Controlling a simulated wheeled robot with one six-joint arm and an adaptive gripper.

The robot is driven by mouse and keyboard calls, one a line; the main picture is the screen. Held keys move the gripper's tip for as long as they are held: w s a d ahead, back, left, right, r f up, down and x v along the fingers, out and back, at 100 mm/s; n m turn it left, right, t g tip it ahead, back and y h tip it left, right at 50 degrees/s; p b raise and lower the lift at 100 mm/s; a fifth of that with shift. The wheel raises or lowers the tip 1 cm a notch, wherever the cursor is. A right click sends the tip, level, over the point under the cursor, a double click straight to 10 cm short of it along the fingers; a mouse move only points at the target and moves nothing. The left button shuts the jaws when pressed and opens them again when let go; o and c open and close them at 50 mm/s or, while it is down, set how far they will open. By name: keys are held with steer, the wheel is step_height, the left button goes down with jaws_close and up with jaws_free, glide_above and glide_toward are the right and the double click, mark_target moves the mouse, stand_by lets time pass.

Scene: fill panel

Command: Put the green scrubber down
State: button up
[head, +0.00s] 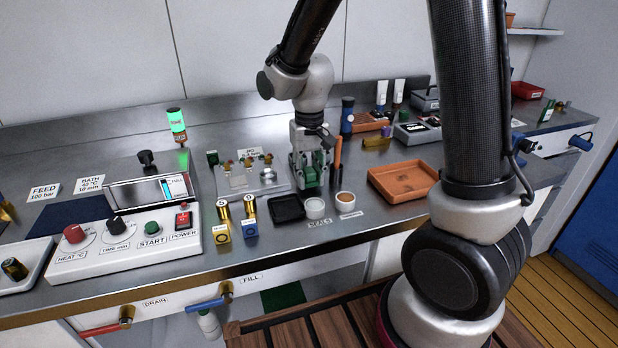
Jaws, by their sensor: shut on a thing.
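My gripper (310,183) points down over the steel counter, just right of the metal fixture plate and behind the small cups. It is shut on the green scrubber (312,175), which shows as a green block between the fingers. The fingers hide part of the scrubber. I cannot tell whether its underside touches the counter.
A metal fixture plate (248,186) lies left of my gripper. A black tray (286,208), a white cup (315,208) and a cup with brown contents (345,201) stand in front. An orange tray (404,183) is to the right. An upright orange-handled tool (338,152) stands close beside my gripper.

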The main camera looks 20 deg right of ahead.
steer(key=shift+f, duration=0.6)
steer(key=shift+s+f, duration=0.1)
steer(key=shift+f, duration=0.05)
steer(key=o, duration=1.1)
steer(key=shift+c, duration=0.2)
